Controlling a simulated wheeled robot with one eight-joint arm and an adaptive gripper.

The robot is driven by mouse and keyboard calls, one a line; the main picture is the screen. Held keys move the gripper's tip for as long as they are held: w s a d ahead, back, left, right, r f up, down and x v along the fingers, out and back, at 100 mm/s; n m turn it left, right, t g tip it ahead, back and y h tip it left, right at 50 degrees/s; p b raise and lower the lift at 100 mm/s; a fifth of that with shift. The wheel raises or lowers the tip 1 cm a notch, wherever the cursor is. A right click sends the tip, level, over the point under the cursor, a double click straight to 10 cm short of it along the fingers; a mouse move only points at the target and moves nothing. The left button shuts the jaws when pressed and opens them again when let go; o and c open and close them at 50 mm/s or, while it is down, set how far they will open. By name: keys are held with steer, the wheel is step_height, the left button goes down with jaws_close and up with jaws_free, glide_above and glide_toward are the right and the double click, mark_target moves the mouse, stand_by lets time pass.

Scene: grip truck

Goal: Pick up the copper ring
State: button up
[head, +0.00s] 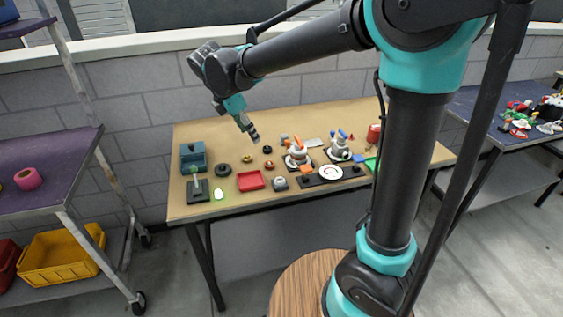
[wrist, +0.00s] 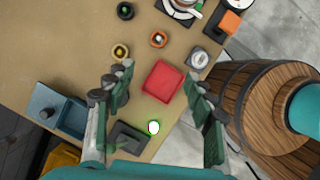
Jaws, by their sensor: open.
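The copper ring (head: 269,164) lies on the table just behind the red tray. My gripper (head: 251,133) hangs tilted above the table, clear of the objects. In the wrist view my gripper (wrist: 158,76) is open and empty, its fingers wide apart on either side of the red tray below. A gold ring (wrist: 120,52) lies left of the copper one, and a black ring (wrist: 125,11) lies farther back.
The red tray (head: 251,180) is near the table's front. A blue-grey box (head: 194,156) stands at the left end. A glowing white-green object (head: 219,194) is near the front edge. White machines with orange (head: 298,148) and blue parts stand to the right.

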glide_above(268, 163)
steer(key=s+a, duration=0.2)
steer(key=shift+n, duration=0.3)
steer(key=f, duration=1)
steer(key=shift+a+f, duration=0.2)
steer(key=shift+f, duration=0.2)
steer(key=shift+d+x, duration=0.1)
steer(key=shift+x, duration=1.25)
steer(key=shift+d+x, duration=0.15)
steer(key=shift+x, duration=1.15)
steer(key=shift+w+r, duration=0.15)
steer(key=shift+c, duration=0.4)
steer(key=c, duration=1.2)
steer(key=shift+o, duration=0.2)
